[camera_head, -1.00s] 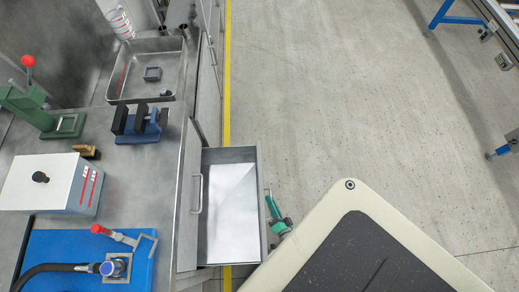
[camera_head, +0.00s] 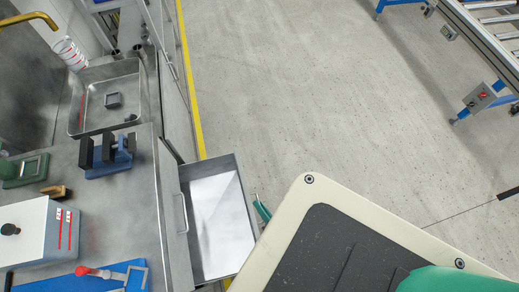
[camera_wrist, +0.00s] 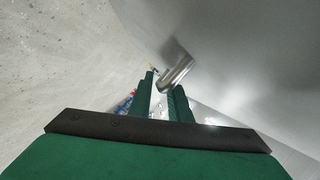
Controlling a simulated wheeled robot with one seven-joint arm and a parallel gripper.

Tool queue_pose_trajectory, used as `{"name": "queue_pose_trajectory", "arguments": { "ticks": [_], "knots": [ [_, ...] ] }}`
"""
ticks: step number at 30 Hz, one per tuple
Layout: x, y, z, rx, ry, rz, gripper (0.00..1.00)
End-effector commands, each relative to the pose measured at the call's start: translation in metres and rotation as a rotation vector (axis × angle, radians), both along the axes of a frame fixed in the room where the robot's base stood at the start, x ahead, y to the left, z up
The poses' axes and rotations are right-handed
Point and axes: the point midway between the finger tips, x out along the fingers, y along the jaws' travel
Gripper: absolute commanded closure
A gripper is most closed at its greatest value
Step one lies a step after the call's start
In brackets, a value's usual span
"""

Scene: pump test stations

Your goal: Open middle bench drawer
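A grey metal bench drawer (camera_head: 222,222) stands pulled out from the bench in the head view, with a pale bare floor inside. A closed front with a bar handle (camera_head: 181,212) shows beside its inner end. My gripper (camera_wrist: 161,82) has two green fingers with a gap between them in the wrist view. A metal bar handle (camera_wrist: 177,72) lies at the fingertips, overlapping the right finger. Whether the fingers grip it is unclear. In the head view only a bit of green shows beside the drawer's outer end; my body hides the rest.
The bench top (camera_head: 140,205) holds a metal tray (camera_head: 137,95), a blue fixture with black blocks (camera_head: 108,158) and a white box (camera_head: 40,230). A yellow floor line (camera_head: 190,85) runs along the bench. Open floor (camera_head: 320,90) lies to the right, with a roller conveyor (camera_head: 485,45) beyond.

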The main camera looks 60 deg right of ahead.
Motion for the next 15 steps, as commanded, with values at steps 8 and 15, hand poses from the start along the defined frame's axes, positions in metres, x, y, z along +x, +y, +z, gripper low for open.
{"name": "queue_pose_trajectory", "arguments": {
  "ticks": [8, 15],
  "knots": [
    [-0.044, 0.018, 0.01, 0.0, 0.003, -0.003, 0.83],
    [-0.078, 0.034, 0.018, -0.001, 0.001, 0.0, 0.83]
  ]
}}
